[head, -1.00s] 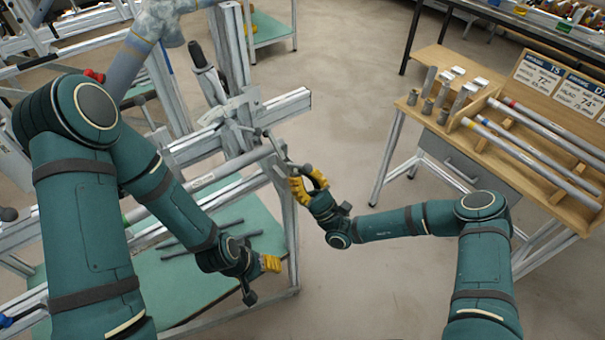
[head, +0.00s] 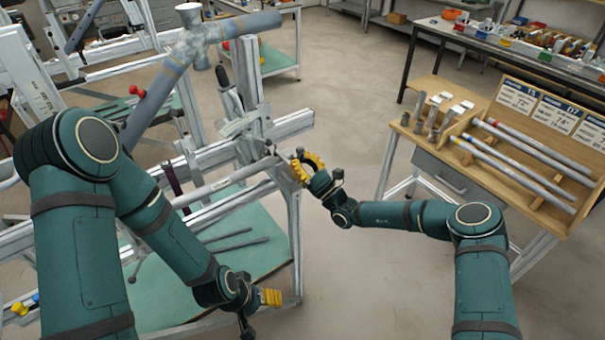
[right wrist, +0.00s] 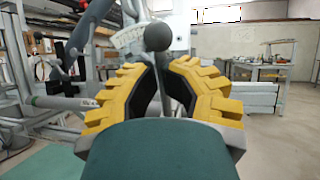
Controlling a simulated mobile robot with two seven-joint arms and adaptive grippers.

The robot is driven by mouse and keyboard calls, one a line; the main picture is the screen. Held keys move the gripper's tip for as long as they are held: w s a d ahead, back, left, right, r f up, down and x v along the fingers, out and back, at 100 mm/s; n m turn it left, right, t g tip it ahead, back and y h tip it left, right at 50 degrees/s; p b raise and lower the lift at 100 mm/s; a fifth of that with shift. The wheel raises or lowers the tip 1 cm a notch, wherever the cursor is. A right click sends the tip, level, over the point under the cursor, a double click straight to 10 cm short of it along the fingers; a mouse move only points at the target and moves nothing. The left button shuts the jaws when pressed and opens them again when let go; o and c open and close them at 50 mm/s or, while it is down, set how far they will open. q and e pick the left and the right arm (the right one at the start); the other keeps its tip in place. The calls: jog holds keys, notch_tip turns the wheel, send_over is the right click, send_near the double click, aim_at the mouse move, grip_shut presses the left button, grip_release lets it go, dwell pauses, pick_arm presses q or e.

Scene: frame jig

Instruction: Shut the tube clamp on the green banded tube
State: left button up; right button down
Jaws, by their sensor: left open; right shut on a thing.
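The green banded tube (head: 222,184) lies along the jig frame in the head view. Its green band shows at the left of the right wrist view, on the tube (right wrist: 62,103). The tube clamp is near the tube's right end, largely hidden by my right gripper (head: 307,166). In the right wrist view that gripper (right wrist: 172,88) is shut on the clamp's thin lever, whose dark ball knob (right wrist: 157,38) stands above the yellow fingers. My left gripper (head: 270,297) is open and empty, low over the green shelf's right side. I cannot tell the clamp's exact angle.
The jig's metal upright (head: 247,75) and crossbar (head: 292,124) stand close to my right gripper. Loose dark rods lie on the green shelf (head: 190,285). A wooden rack (head: 440,138) with tubes stands at the right. Floor between jig and rack is clear.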

pick_arm(q)
jog(key=shift+s+f, duration=0.15)
jog(key=shift+f, duration=0.1)
pick_arm(e)
jog(key=shift+w+a+r, duration=0.15)
jog(key=shift+a, duration=0.25)
jog(key=shift+w+a+r, duration=0.1)
jog(key=shift+a, duration=0.25)
pick_arm(q)
jog(key=shift+s, duration=0.1)
pick_arm(e)
jog(key=shift+d, duration=0.2)
